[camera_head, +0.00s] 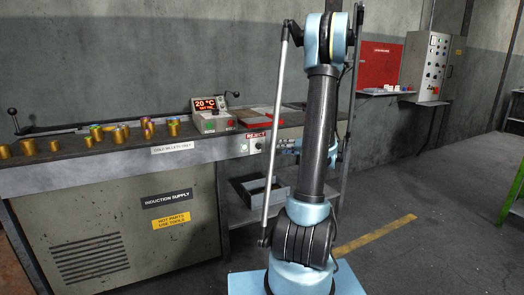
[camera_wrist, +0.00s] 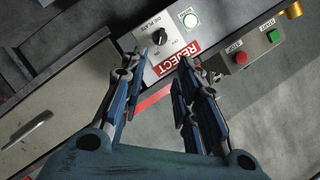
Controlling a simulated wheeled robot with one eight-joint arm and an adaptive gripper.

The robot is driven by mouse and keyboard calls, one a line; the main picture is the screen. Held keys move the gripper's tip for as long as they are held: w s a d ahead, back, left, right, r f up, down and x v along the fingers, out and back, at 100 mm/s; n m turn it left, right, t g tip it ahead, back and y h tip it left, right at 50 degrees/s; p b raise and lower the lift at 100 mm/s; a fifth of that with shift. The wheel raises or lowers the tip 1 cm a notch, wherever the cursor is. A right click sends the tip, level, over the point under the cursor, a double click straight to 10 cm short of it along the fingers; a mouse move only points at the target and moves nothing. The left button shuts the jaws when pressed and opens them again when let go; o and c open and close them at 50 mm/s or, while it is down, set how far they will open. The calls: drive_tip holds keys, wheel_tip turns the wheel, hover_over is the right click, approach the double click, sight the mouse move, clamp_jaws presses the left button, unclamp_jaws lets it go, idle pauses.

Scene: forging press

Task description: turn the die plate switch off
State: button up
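The die plate switch (camera_wrist: 160,37) is a black rotary knob on a pale panel under the lettering "DIE PLATE", at the top middle of the wrist view. In the head view the small panel (camera_head: 252,145) is on the bench front, too small to read the knob's setting. My gripper (camera_wrist: 163,65) is open and empty, its two fingers spread below and either side of the knob, apparently not touching it. In the head view my gripper is mostly hidden by my arm.
A red "REJECT" sign (camera_wrist: 180,53) lies between the fingertips and the panel. Close to the right is a box with a red button (camera_wrist: 240,58) and a green button (camera_wrist: 273,36). Brass billets (camera_head: 54,146) stand on the bench. A drawer handle (camera_wrist: 27,130) shows lower left.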

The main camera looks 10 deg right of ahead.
sight(259, 146)
drive_tip(key=x, duration=1.7)
drive_tip(key=shift+a+r, duration=0.1)
clamp_jaws()
